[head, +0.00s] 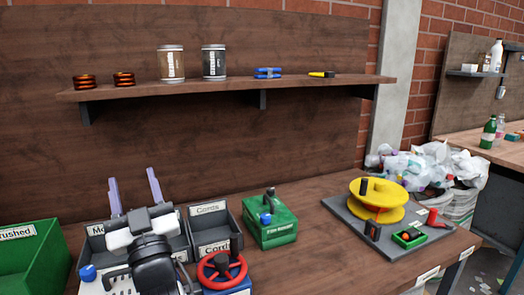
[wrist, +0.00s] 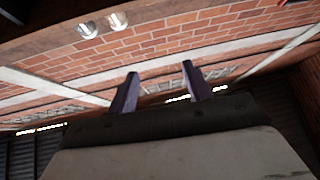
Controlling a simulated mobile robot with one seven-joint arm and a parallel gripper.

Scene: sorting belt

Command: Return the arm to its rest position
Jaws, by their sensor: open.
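My gripper (head: 133,188) is raised at the lower left of the head view, with its two purple fingers pointing up. The fingers are apart and nothing shows between them. In the wrist view my gripper (wrist: 160,85) also shows open and empty, with brick wall and ceiling beams beyond it. My arm stands in front of the grey bins and hides part of them.
A shelf (head: 230,88) with two jars and small items runs above the table. A green crate (head: 30,262), grey bins (head: 208,232), a green box (head: 270,222), a red valve wheel (head: 222,270) and a grey board (head: 345,210) with a yellow spool stand on the table.

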